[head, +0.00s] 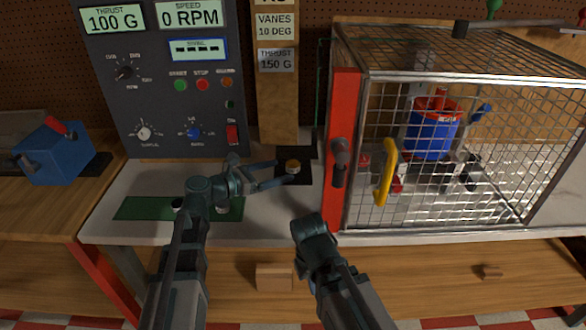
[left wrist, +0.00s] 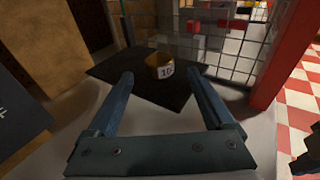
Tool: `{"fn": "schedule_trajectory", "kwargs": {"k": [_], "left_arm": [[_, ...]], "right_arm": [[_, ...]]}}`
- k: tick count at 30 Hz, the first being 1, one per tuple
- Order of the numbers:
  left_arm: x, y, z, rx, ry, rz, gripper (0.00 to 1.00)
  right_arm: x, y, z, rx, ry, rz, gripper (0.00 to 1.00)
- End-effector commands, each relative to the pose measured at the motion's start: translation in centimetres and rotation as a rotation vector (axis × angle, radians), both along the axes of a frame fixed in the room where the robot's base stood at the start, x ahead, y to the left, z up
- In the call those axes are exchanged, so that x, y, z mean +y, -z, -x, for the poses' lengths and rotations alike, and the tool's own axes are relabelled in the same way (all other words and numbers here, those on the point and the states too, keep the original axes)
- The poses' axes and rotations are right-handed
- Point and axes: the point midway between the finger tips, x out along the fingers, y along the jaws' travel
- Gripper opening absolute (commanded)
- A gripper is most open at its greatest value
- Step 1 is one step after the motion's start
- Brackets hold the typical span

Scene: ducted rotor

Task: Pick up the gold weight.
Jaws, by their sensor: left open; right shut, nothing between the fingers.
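The gold weight (head: 292,166) is a small gold cylinder with a pale label that begins "10". It stands upright on a black pad (head: 302,153) on the bench. In the left wrist view the weight lies between the lines of the fingers, at or just beyond the tips; contact cannot be told. My right gripper (head: 306,229) is shut and empty, in front of the bench edge.
A wire cage (head: 460,75) with a red post (head: 342,110) and yellow handle (head: 385,172) stands right of the pad, holding a blue and red rotor unit (head: 433,135). A grey control panel (head: 165,100) and wooden sign post (head: 280,100) stand behind. A green mat (head: 140,208) lies left.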

Motion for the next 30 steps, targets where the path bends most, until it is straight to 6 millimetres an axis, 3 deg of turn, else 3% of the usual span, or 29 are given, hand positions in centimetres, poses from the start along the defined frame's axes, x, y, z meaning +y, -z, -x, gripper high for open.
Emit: {"fn": "schedule_trajectory", "kwargs": {"k": [11, 21, 28, 30], "left_arm": [[-1.0, 0.2, -0.7, 0.000, 0.001, -0.001, 0.86], [-4.6, 0.7, -3.2, 0.000, 0.002, -0.001, 0.86], [-4.8, 0.7, -3.3, 0.000, -0.001, -0.001, 0.86], [-4.8, 0.7, -3.3, 0.000, -0.001, -0.001, 0.78]], "right_arm": [[0.0, 0.1, 0.0, 0.000, 0.000, 0.000, 0.00], [0.0, 0.7, 0.0, 0.000, 0.000, 0.000, 0.00], [0.0, 0.7, 0.0, 0.000, 0.000, 0.000, 0.00], [0.0, 0.7, 0.0, 0.000, 0.000, 0.000, 0.00]]}}
